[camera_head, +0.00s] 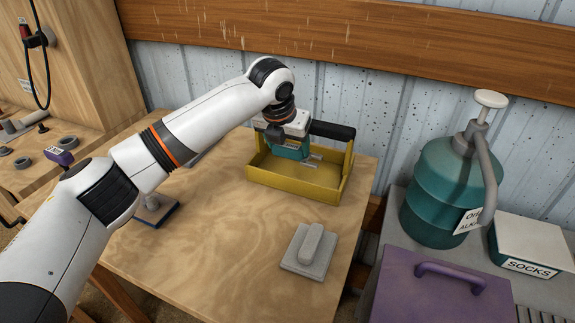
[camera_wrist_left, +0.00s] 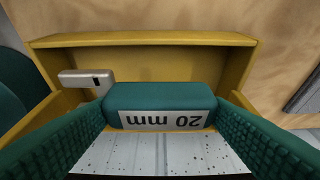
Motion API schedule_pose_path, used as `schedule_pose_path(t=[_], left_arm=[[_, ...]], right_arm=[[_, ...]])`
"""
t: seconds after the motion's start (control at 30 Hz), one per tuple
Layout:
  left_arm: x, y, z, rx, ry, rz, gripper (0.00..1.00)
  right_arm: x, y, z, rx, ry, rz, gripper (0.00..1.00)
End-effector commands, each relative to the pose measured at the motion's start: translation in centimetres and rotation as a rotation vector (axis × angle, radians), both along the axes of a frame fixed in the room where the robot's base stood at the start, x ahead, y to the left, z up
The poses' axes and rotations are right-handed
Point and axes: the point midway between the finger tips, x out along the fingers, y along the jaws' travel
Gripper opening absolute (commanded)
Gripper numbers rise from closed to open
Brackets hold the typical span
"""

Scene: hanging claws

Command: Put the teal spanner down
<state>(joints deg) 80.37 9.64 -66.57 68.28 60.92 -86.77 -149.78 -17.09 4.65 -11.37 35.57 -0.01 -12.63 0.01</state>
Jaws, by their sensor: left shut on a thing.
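The teal spanner (camera_wrist_left: 160,97) has a thick teal body with a white "20 mm" label, upside down in the left wrist view. My left gripper (camera_head: 290,150) is shut on it, with one textured teal finger on each side. In the head view the gripper is low over the yellow tote (camera_head: 300,190), inside its outline. The tote's wall also shows in the left wrist view (camera_wrist_left: 145,42). I cannot tell whether the spanner touches the tote floor. A grey metal piece (camera_wrist_left: 86,77) sticks out beside the spanner; its link to it is unclear. My right gripper is not in view.
The tote has a black handle bar (camera_head: 332,130) near the gripper. A grey block on a plate (camera_head: 308,250) lies nearer on the wooden table (camera_head: 215,265). A teal pump jug (camera_head: 440,185), a "SOCKS" box (camera_head: 530,245) and a purple box (camera_head: 440,290) stand at right.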

Motion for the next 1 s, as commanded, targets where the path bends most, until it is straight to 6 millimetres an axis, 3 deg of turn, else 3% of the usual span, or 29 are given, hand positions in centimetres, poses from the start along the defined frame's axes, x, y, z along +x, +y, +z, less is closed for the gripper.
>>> schedule_pose_path(t=[0.1,0.33,0.57,0.93,0.97,1.0], left_arm=[[0.0,0.0,-1.7,0.001,0.002,-0.001,0.44],[0.0,0.0,-3.4,0.000,0.000,0.000,0.44],[0.0,0.0,-6.8,-0.001,0.001,0.001,0.44],[0.0,0.1,-7.2,0.000,0.001,0.001,0.44],[0.0,0.1,-7.3,0.001,0.001,0.000,0.73],[0.0,0.1,-7.3,0.001,0.001,0.000,0.79]], right_arm=[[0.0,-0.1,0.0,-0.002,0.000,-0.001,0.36],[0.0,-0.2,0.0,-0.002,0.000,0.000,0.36],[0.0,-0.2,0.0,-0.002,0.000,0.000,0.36],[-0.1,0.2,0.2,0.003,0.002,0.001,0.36],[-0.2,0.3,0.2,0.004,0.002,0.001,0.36],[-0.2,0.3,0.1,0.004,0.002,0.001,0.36]])
